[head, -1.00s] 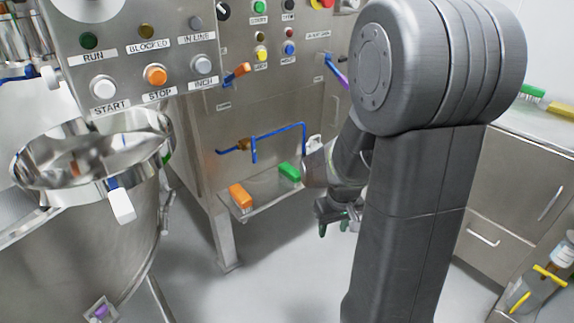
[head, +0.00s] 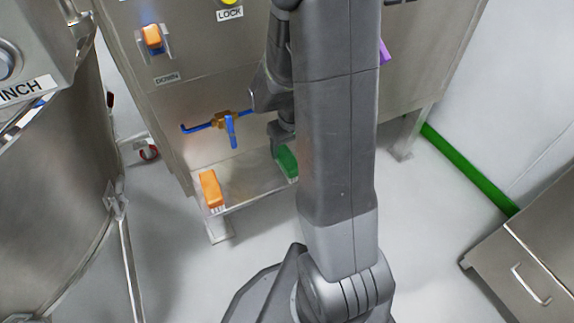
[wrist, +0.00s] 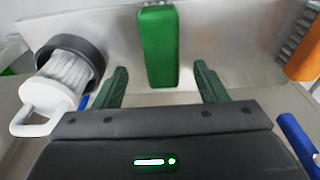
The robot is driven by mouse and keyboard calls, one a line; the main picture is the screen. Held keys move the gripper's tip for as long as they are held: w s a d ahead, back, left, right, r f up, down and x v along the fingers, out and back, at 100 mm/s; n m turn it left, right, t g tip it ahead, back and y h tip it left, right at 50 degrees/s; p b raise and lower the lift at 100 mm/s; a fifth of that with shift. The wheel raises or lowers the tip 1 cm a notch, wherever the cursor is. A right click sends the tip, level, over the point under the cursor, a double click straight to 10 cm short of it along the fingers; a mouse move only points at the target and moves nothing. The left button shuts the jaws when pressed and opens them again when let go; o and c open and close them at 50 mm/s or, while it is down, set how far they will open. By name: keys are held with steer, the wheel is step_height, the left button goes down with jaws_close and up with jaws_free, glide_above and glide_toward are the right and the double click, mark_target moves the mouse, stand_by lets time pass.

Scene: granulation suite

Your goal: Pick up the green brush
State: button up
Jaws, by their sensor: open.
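The green brush (head: 287,162) lies on the low steel shelf (head: 250,189) under the machine panel, partly behind my arm in the head view. In the wrist view the green brush (wrist: 158,48) stands out ahead, centred between my two fingers. My gripper (wrist: 160,68) is open and empty, with one finger on each side of the brush's line. In the head view my gripper (head: 283,132) is close above the brush, its fingertips not clearly visible. I cannot tell whether they touch it.
An orange brush (head: 211,188) lies on the same shelf to the left; it also shows in the wrist view (wrist: 304,48). Blue piping with a valve handle (head: 230,130) runs above the shelf. A white-handled item with a dark ring (wrist: 62,75) is close left of the fingers.

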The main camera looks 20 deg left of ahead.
mark_target(288, 157)
steer(key=f, duration=0.2)
steer(key=f+b, duration=0.1)
steer(key=f, duration=0.1)
steer(key=f+b, duration=0.1)
steer(key=f, duration=0.2)
steer(key=shift+w+a, duration=0.1)
steer(key=shift+a, duration=0.25)
steer(key=shift+r, duration=0.1)
steer(key=c, duration=1.1)
steer(key=shift+d+r, duration=0.15)
steer(key=shift+r, duration=0.35)
steer(key=r+p, duration=0.1)
steer(key=r, duration=0.1)
steer(key=r+p, duration=0.1)
steer(key=r, duration=0.1)
steer(key=r+p, duration=0.1)
steer(key=r, duration=0.1)
steer(key=shift+s+d+r, duration=0.15)
steer(key=shift+s+d, duration=0.2)
steer(key=s+d, duration=0.8)
steer(key=d, duration=0.1)
steer(key=s+d+p, duration=0.1)
steer(key=s+d, duration=0.3)
steer(key=d, duration=0.1)
steer(key=shift+s+d, duration=0.15)
